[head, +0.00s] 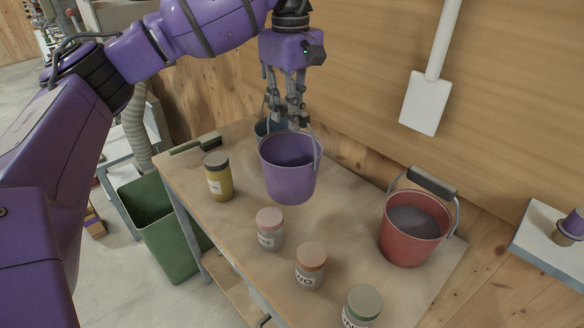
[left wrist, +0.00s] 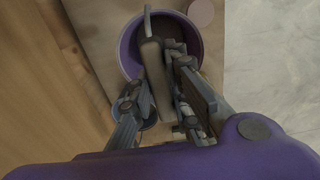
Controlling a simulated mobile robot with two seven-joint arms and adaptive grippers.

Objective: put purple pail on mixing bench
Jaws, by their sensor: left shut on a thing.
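The purple pail (head: 288,180) is upright in the middle of the head view, over the wooden mixing bench (head: 345,205). I cannot tell whether its base touches the bench top. My left gripper (head: 289,118) is directly above the pail and shut on its handle. In the left wrist view the fingers (left wrist: 168,95) close around the dark handle grip (left wrist: 152,75), with the purple pail's rim (left wrist: 126,58) beyond. The gripper partly hides the pail's inside there. My right gripper is not in view.
A blue pail (head: 263,127) stands behind the purple one. A red pail (head: 405,240) is at the right. A yellow jar (head: 218,178), pink-lidded jar (head: 269,230), orange-lidded jar (head: 310,266) and green-lidded jar (head: 362,305) line the front. A brush (head: 198,144) lies back left.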

